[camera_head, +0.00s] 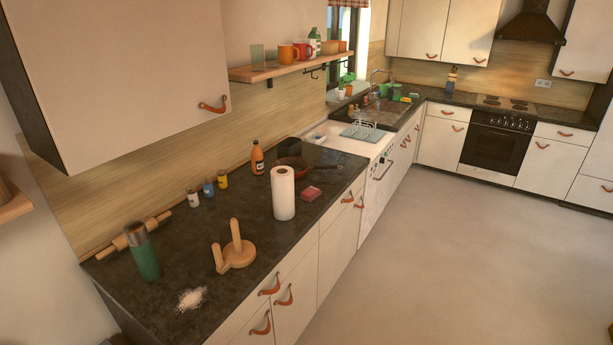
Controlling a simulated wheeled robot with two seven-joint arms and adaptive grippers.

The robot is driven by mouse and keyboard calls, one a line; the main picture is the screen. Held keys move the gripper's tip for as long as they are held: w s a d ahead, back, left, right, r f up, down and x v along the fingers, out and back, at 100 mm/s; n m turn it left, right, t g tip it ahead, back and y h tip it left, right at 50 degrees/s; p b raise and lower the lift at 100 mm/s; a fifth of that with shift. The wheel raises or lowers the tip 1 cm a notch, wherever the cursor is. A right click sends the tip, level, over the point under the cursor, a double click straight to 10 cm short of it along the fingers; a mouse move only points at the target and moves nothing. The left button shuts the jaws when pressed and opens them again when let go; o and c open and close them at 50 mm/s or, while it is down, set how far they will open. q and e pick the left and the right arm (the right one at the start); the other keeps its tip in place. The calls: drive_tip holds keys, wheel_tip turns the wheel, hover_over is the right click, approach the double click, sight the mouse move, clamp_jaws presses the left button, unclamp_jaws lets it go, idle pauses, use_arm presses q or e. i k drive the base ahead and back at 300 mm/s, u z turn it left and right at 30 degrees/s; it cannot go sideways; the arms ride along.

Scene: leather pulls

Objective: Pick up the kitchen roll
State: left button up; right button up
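The white kitchen roll (283,194) stands upright on the dark countertop (240,212), close to its front edge. It is fully visible apart from its underside. Neither of my grippers shows in the head view.
A wall cabinet (115,75) hangs above left. The floor (430,255) is clear.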

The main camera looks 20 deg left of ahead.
sight(282, 178)
drive_tip(key=i, duration=2.8)
drive_tip(key=u, duration=3.15)
drive_tip(key=i, duration=0.5)
drive_tip(key=z, duration=0.05)
